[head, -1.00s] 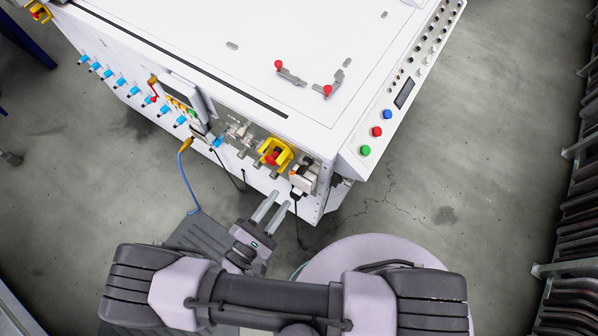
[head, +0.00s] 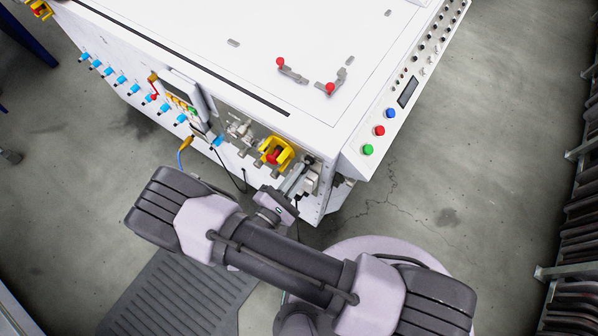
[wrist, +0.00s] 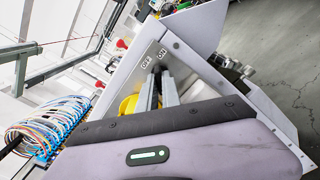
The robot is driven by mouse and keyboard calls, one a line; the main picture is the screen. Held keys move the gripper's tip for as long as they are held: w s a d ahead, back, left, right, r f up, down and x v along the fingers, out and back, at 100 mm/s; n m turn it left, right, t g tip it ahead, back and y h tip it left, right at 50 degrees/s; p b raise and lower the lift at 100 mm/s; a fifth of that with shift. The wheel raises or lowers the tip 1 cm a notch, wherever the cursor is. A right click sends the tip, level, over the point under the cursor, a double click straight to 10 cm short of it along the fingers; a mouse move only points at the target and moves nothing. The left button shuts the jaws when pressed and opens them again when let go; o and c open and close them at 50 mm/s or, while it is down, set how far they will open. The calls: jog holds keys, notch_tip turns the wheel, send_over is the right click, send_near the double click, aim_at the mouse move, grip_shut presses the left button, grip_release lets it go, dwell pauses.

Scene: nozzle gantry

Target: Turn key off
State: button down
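In the head view my gripper (head: 299,172) is at the machine's front corner, and the key is not clear there.
A yellow guard with a red knob (head: 276,152) sits just left of my gripper. Red, green and blue buttons (head: 380,131) are on the right side panel. Blue fittings and cables (wrist: 48,125) lie left in the wrist view. Open floor (head: 440,190) lies to the right.

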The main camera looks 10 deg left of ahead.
dwell(0.3)
jog(key=shift+n, duration=4)
jog(key=c, duration=1.5)
grip_release()
jog(key=shift+c, duration=0.2)
